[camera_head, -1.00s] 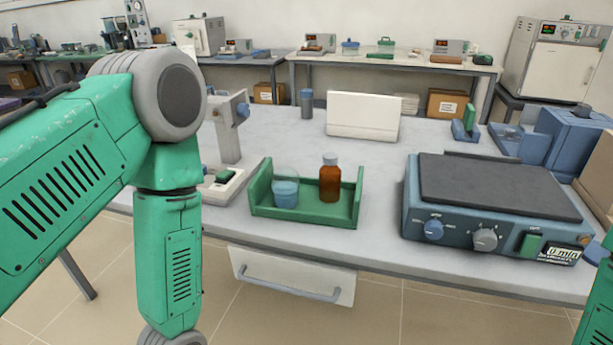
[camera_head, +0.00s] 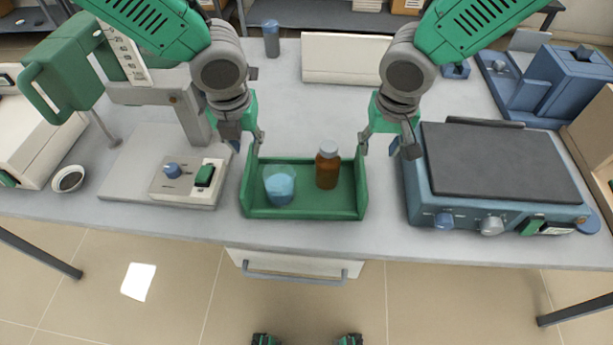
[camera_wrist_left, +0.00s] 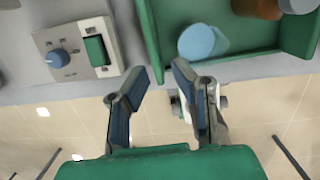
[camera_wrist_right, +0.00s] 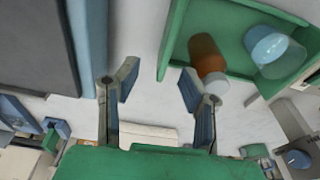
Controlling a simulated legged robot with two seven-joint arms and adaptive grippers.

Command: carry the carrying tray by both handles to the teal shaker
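The green carrying tray (camera_head: 305,212) rests on the bench with raised left and right side walls. A clear beaker of blue liquid (camera_head: 280,186) and an upright amber bottle (camera_head: 327,168) stand in it. My left gripper (camera_head: 248,140) is open at the top of the tray's left wall, which also shows in the left wrist view (camera_wrist_left: 148,35). My right gripper (camera_head: 378,146) is open at the right wall, which lies between its fingers' directions in the right wrist view (camera_wrist_right: 172,42). Neither visibly grips. The teal shaker (camera_head: 433,200) with its dark platform stands right of the tray.
A white stirrer-like device (camera_head: 190,180) with a blue knob stands left of the tray. A white box (camera_head: 342,62) and a blue-grey bottle (camera_head: 271,40) stand behind. A blue device (camera_head: 556,85) is at the back right. A narrow bare strip separates tray and shaker.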

